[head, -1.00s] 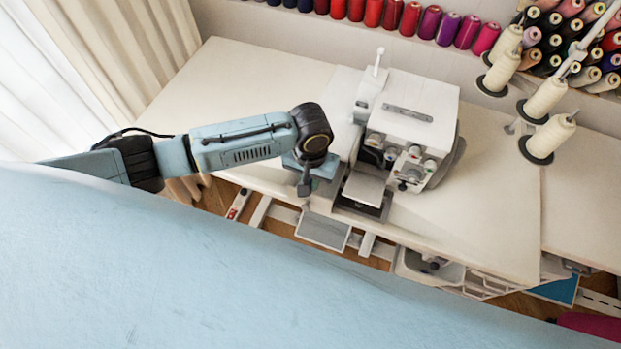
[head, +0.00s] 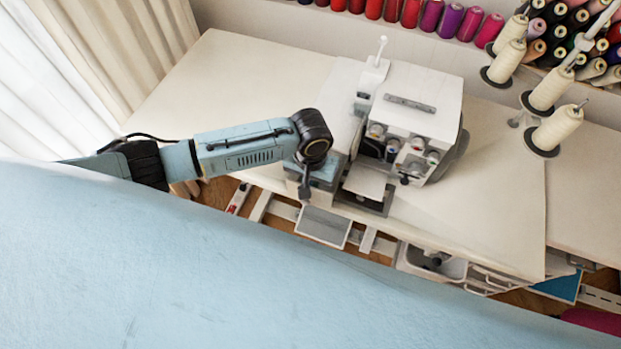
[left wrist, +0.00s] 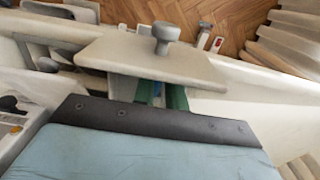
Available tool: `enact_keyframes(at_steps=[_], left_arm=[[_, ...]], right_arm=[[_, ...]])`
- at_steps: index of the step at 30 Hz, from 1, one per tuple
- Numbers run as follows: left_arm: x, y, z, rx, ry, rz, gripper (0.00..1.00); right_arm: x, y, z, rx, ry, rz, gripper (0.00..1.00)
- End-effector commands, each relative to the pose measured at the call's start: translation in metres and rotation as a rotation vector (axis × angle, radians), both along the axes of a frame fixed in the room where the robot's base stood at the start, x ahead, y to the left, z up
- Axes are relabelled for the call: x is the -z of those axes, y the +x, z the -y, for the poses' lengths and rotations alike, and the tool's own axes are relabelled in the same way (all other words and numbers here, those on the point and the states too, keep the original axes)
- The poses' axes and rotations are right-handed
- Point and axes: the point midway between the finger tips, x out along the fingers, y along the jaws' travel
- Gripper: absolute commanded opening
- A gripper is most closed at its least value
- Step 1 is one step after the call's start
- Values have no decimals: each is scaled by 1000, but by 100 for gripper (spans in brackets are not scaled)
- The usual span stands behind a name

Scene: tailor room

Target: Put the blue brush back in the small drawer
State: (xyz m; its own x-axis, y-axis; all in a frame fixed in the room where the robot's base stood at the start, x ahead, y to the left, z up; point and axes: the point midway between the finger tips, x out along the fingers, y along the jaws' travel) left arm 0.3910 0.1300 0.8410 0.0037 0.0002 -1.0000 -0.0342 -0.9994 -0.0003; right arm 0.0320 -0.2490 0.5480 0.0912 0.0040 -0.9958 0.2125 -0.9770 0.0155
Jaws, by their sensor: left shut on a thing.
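My left gripper (head: 322,178) is at the table's front edge, just left of the sewing machine (head: 412,115). In the left wrist view its blue-grey body fills the bottom. Its fingers are largely hidden. Narrow green and blue parts show beyond its dark edge; the blue part (left wrist: 158,95) is seemingly the blue brush, with the gripper shut on it. A beige panel (left wrist: 120,52) with a grey knob (left wrist: 165,35), perhaps the small drawer's front, covers the far end of these parts. The drawer's inside is hidden. My right gripper is not in view.
The white table (head: 490,200) is clear to the right of the machine. Thread cones (head: 556,128) stand at the right, and spools (head: 411,12) line the back. A curtain (head: 130,50) hangs at the left. A pale blue surface (head: 200,270) blocks the foreground view.

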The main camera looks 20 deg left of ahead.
Motion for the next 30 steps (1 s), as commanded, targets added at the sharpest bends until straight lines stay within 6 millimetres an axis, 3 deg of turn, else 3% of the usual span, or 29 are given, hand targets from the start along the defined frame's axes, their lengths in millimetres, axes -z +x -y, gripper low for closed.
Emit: enact_keyframes(at_steps=[1, 6, 17, 20, 30], left_arm=[[0, 0, 0, 0, 0, 0, 16], [0, 0, 0, 0, 0, 0, 38], [-5, 0, 0, 0, -1, 0, 39], [-18, 0, 1, 0, -2, 1, 39], [-94, 0, 1, 1, -3, 3, 39]], right_arm=[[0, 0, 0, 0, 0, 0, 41], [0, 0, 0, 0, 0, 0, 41], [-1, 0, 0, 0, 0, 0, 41], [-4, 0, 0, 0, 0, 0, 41], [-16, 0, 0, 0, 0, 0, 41]])
